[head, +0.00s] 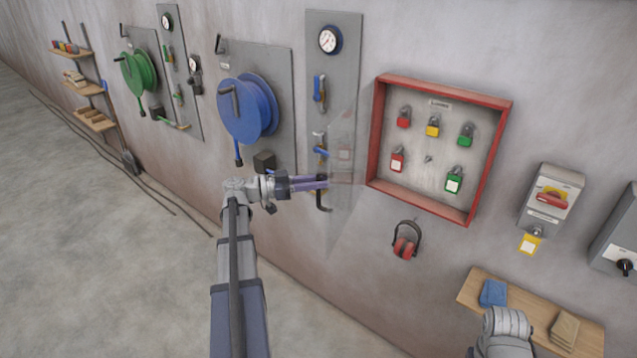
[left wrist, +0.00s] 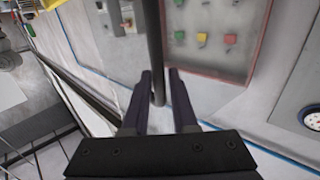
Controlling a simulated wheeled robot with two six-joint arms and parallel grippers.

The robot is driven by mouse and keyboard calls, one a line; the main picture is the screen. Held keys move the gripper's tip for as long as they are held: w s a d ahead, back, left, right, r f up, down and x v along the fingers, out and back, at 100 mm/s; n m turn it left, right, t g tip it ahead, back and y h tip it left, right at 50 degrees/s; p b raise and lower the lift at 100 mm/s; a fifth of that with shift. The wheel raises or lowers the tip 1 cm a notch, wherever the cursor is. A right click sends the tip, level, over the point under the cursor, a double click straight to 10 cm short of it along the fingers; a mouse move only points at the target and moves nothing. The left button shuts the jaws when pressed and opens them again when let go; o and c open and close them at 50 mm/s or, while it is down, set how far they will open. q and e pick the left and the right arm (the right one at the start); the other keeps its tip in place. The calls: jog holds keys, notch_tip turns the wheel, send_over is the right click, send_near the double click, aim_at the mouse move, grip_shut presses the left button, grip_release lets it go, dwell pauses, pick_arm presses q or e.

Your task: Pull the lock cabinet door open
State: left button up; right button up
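The lock cabinet (head: 473,218) is a red-framed box on the wall with several red, yellow and green padlocks inside; it also shows in the left wrist view (left wrist: 263,28). Its clear door (head: 346,205) stands swung out from the wall on the cabinet's left side. A dark upright handle (head: 321,200) is on the door's free edge. My left gripper (head: 325,183) is at this handle. In the left wrist view the handle (left wrist: 154,45) runs between the two fingers, which look closed around it. A grey part of my right arm shows at the bottom right; its fingers are hidden.
A blue hose reel (head: 250,108) and a gauge panel (head: 331,55) are on the wall left of the cabinet. Red ear muffs (head: 405,242) hang below it. A wooden shelf (head: 536,310) and a switch box (head: 551,199) are at right. The floor at left is mostly clear.

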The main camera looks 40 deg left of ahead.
pick_arm(q)
jog(key=o, duration=0.3)
jog(key=v, duration=0.7)
jog(key=shift+s+a, duration=0.25)
jog(key=shift+s, duration=0.05)
dwell(0.4)
